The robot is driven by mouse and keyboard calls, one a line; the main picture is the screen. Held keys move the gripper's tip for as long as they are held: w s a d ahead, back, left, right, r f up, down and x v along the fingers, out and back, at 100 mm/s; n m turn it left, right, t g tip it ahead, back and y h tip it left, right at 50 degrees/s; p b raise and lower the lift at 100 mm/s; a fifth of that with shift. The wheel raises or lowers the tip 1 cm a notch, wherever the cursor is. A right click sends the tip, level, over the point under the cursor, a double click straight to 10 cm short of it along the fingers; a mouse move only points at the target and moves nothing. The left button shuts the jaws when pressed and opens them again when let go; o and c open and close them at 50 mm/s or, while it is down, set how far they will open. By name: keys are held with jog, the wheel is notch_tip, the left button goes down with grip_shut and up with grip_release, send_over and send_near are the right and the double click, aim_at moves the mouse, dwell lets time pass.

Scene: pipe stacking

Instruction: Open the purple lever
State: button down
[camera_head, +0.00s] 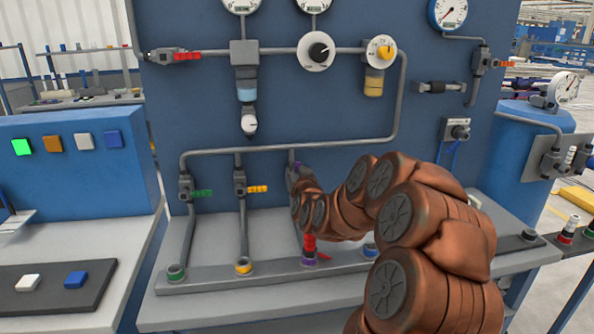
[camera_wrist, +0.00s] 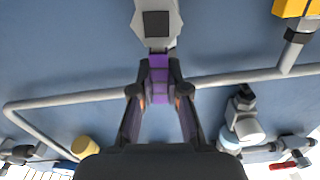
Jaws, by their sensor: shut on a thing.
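The purple lever (camera_wrist: 159,85) is in the middle of the wrist view, below a grey valve body (camera_wrist: 157,35). My gripper (camera_wrist: 159,97) has a finger on each side of the lever and is shut on it. In the head view, a bit of the purple lever (camera_head: 297,169) shows at the valve on the third upright pipe from the left. My copper-coloured arm reaches in from the lower right there and hides most of that valve and the fingertips. The lever's exact angle cannot be told.
A green lever (camera_head: 202,193) and a yellow lever (camera_head: 257,189) sit on the pipes to the left. A long grey pipe (camera_head: 340,143) runs above. Below is a base rail (camera_head: 205,278) with coloured rings. A panel with coloured buttons (camera_head: 68,143) stands at the left.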

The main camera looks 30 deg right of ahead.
jog(key=shift+a+f, duration=0.1)
jog(key=shift+f, duration=0.05)
jog(key=shift+w+a+n+b, duration=0.15)
jog(key=shift+a+n+b, duration=0.1)
jog(key=shift+n+b, duration=0.55)
jog(key=c, duration=1.1)
grip_release()
jog(key=shift+c, duration=0.2)
jog(key=shift+a, duration=0.1)
jog(key=v, duration=0.7)
jog(key=shift+s, duration=0.25)
jog(key=shift+r, duration=0.25)
